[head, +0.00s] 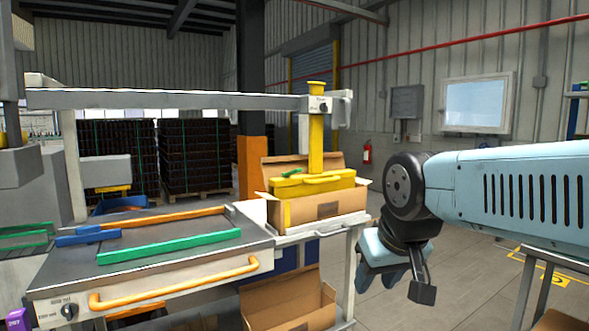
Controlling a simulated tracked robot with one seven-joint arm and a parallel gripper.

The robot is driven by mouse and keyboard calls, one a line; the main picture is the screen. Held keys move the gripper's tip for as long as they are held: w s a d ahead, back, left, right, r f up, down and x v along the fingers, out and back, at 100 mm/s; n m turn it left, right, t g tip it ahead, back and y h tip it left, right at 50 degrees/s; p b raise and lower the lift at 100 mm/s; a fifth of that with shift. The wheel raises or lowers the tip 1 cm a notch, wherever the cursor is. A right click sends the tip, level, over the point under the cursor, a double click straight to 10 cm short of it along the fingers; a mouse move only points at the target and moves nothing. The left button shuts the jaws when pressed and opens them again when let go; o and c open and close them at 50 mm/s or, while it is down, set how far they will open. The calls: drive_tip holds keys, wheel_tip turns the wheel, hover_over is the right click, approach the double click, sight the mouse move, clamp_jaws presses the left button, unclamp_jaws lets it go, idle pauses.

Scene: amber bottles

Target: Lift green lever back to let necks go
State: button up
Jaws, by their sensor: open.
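A yellow lifting head (312,184) sits in the open top of a cardboard carton (318,208), under a yellow column (317,135) on an overhead beam. Two green bars also show: one on the bench top (170,247), one at the far left (24,243). Bottle necks are hidden inside the carton. My gripper (402,284) is open and empty, pointing down to the right of the carton and apart from it.
The grey bench (195,258) has an orange front rail (170,284), an orange bar and a blue block (88,235). The grey beam (170,100) spans above it. An open carton (290,303) stands below. Stacked dark pallets (195,155) are behind. Floor right of the carton is clear.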

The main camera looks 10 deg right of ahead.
drive_tip(key=shift+a, duration=0.2)
drive_tip(key=shift+o, duration=1.2)
drive_tip(key=shift+w+r, duration=0.2)
drive_tip(key=shift+w, duration=0.2)
drive_tip(key=w+d+r+t, duration=0.2)
drive_tip(key=w+t, duration=0.1)
drive_tip(key=w, duration=0.8)
drive_tip(key=w+d+r+t, duration=0.1)
drive_tip(key=w+r+t, duration=0.2)
drive_tip(key=w, duration=0.8)
drive_tip(key=w+d+r+t, duration=0.2)
drive_tip(key=w+t, duration=0.1)
drive_tip(key=w, duration=0.8)
drive_tip(key=n+t+y, duration=0.4)
drive_tip(key=t+y, duration=0.3)
approach(292, 173)
drive_tip(key=x, duration=0.3)
drive_tip(key=d+x, duration=0.1)
drive_tip(key=x, duration=0.3)
drive_tip(key=r+x, duration=0.1)
drive_tip(key=x, duration=0.3)
drive_tip(key=shift+w+d+r, duration=0.1)
drive_tip(key=shift+d, duration=0.1)
drive_tip(key=shift+c, duration=0.4)
